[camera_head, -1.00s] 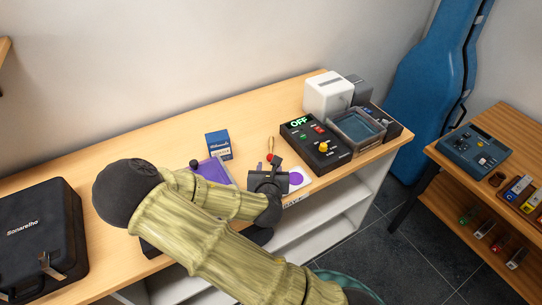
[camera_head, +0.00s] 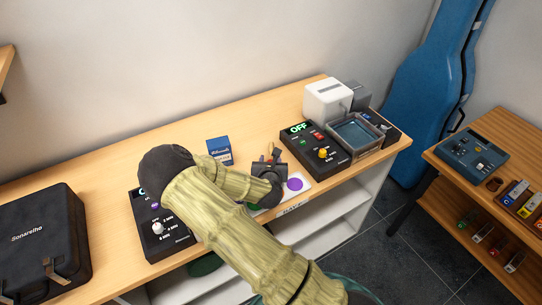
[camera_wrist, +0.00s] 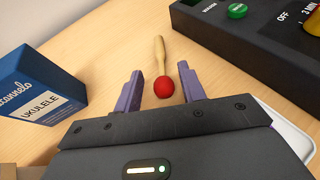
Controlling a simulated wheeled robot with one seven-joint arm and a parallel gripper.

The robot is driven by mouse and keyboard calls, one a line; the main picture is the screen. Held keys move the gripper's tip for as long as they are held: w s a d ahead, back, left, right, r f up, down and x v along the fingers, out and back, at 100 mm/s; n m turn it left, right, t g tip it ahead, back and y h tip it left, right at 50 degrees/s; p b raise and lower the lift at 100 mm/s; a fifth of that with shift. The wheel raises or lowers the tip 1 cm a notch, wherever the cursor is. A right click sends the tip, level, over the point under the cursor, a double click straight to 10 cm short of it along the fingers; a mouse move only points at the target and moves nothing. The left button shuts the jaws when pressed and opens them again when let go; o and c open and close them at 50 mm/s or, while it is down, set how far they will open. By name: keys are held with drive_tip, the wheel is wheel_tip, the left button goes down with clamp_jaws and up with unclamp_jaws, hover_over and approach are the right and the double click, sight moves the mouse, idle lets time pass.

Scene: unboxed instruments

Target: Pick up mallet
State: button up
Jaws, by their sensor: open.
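The mallet has a light wooden handle (camera_wrist: 160,52) and a round red head (camera_wrist: 164,87). In the wrist view it lies on the wooden table, head toward me and handle pointing away. My gripper (camera_wrist: 160,82) is open, with its purple fingers on either side of the red head and a gap to each. Nothing is held between them. In the head view my gripper (camera_head: 273,158) is over the table and largely covers the mallet; only a bit of the handle (camera_head: 271,147) shows behind it.
A blue ukulele box (camera_wrist: 40,95) stands left of my gripper. A black control box (camera_head: 316,150) with an "OFF" display is close on the right. A white tray (camera_head: 307,184) with a purple disc lies at the table's front edge. Another black box (camera_head: 153,240) sits left.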

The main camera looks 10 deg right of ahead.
drive_tip(key=p+x, duration=0.1)
drive_tip(key=x, duration=0.3)
drive_tip(key=shift+w+d+f, duration=0.15)
drive_tip(key=shift+w, duration=0.2)
clamp_jaws()
